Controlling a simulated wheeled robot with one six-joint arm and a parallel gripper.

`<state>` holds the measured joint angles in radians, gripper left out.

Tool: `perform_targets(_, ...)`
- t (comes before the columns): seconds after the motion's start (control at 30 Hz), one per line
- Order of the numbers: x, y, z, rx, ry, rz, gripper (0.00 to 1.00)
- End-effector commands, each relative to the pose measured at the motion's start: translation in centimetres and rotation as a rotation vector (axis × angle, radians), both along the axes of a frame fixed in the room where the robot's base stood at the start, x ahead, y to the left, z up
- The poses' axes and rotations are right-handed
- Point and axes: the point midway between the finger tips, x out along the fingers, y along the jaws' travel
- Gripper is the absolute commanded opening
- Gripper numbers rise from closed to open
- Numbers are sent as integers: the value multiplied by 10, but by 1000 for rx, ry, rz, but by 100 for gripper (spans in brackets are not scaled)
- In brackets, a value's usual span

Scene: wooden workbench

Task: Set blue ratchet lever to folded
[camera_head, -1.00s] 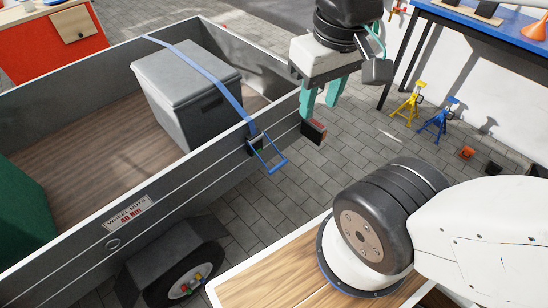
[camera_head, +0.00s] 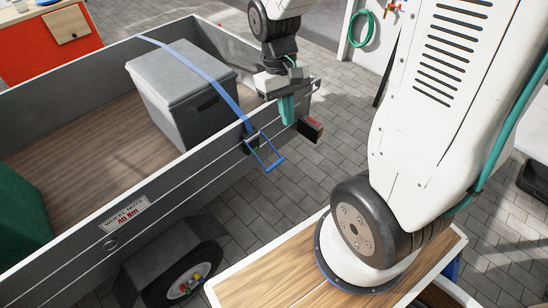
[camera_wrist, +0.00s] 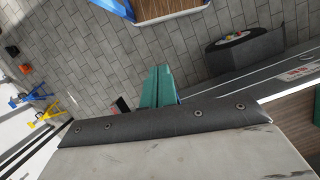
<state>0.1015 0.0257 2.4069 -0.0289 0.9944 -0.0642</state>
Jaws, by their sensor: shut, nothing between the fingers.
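The blue ratchet lever (camera_head: 268,154) juts outward and down from the trailer's side wall, at the lower end of a blue strap (camera_head: 208,76). The strap runs over a grey box (camera_head: 184,98) in the trailer. My gripper (camera_head: 288,122) has teal fingers and is above and to the right of the lever, near the trailer's rear corner, apart from the lever in the picture. Its fingers are together and empty. In the wrist view the fingers (camera_wrist: 158,72) lie side by side. I cannot make out the lever there.
The grey trailer wall (camera_head: 170,205) runs below the strap. A red tail light (camera_head: 311,129) sticks out just right of my fingers. The trailer wheel (camera_head: 190,284) is at lower left. Paving (camera_head: 300,180) right of the lever is clear. Yellow and blue stands (camera_wrist: 47,113) show in the wrist view.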

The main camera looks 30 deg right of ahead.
Motion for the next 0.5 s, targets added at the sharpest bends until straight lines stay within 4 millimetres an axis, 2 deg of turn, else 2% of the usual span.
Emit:
perform_targets(0.03,10,-4,-21,5,22,7,0)
perform_targets(0.3,58,-23,-126,26,25,70,0)
perform_targets(0.4,74,-28,-158,31,-5,102,0)
perform_targets(0.5,94,-32,-181,30,-63,141,0)
